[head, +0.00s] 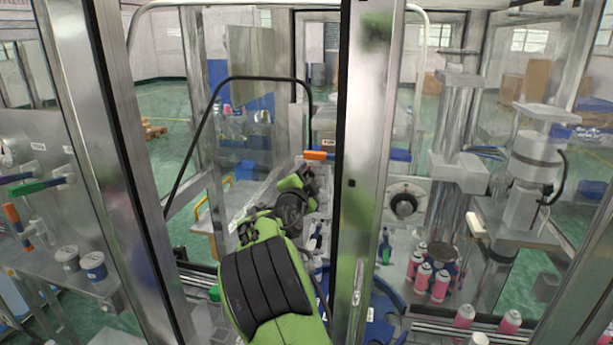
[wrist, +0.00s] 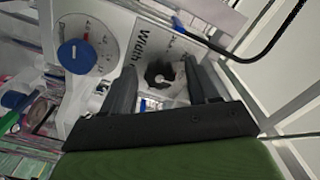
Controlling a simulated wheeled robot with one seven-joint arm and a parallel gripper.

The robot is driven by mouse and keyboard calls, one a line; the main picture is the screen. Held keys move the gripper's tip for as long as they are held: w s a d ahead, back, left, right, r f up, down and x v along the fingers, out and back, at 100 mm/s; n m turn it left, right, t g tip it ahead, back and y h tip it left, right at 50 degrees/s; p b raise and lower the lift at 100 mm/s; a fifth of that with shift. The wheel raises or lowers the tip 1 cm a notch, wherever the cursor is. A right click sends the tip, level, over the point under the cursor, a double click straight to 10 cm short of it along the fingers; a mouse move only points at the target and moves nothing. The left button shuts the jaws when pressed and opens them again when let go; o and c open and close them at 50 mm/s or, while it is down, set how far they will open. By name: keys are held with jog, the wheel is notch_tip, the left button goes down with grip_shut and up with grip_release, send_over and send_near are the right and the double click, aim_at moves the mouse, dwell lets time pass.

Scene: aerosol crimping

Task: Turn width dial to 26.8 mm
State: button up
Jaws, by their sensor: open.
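In the wrist view, a dark round knob (wrist: 158,74) with a pale centre sits on a light panel beside the printed word "Width" (wrist: 140,40). My gripper (wrist: 160,70) is open, with one dark finger on either side of this knob in the picture. I cannot tell whether the fingers touch it. The knob's scale and setting are not readable. In the head view, my gripper (head: 308,183) is beyond the metal frame, left of the central post. The knob is not clear there.
A blue knob (wrist: 75,55) with a white line sits on a round scale with a red mark, left of my gripper. A black dial (head: 403,205) is right of the metal post (head: 368,150). Pink cans (head: 440,285) stand at lower right. A black bent bar (head: 255,79) spans the opening.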

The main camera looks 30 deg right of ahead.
jog(key=shift+s+a, duration=0.1)
jog(key=c, duration=1)
jog(key=shift+f, duration=0.1)
jog(key=shift+c, duration=0.2)
jog(key=shift+b, duration=0.4)
jog(key=shift+n+b, duration=2.75)
jog(key=shift+n, duration=1.55)
jog(key=o, duration=1)
jog(key=shift+o, duration=0.2)
